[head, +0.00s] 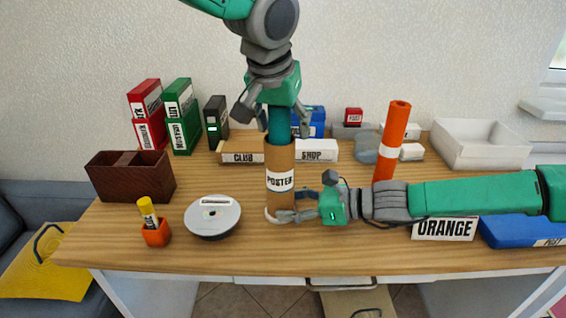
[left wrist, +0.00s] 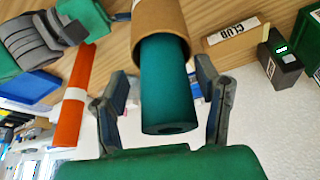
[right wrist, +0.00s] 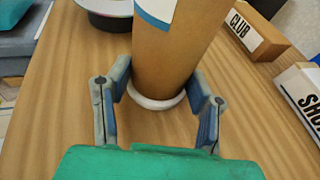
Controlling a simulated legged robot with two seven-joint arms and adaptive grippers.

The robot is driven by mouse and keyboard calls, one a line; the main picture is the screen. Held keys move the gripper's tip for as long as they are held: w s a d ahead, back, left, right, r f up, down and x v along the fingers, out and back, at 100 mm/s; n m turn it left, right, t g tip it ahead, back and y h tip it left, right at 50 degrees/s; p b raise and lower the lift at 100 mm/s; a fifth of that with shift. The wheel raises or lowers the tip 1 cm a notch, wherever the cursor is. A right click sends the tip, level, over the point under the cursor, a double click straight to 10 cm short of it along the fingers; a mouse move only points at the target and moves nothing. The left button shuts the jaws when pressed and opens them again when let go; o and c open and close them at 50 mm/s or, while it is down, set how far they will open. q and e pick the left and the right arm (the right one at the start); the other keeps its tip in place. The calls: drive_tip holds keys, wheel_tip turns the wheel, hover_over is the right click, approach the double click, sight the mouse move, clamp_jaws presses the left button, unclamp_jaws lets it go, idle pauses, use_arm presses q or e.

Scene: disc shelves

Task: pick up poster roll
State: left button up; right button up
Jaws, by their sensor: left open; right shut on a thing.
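A teal poster roll (head: 279,124) stands upright in a brown tube (head: 280,160) labelled POSTER, its top end sticking out. The roll also shows in the left wrist view (left wrist: 167,85). My left gripper (head: 273,118) is open above the tube, pointing down, with one finger on each side of the roll and gaps between. My right gripper (head: 290,214) is shut on the brown tube near its base, just above a white ring (right wrist: 156,98). An orange roll (head: 392,140) with a white band stands upright to the right. The roll's lower part is hidden in the tube.
CLUB and SHOP boxes (head: 243,152) lie behind the tube. A round grey device (head: 212,217), an orange cup (head: 156,234) and a dark brown box (head: 130,177) stand left. A white tray (head: 475,145) is at back right.

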use_arm(q)
drive_tip(key=c, duration=1.3)
wheel_tip(320, 180, up, 28)
use_arm(e)
drive_tip(key=o, duration=1)
drive_tip(key=shift+c, duration=0.2)
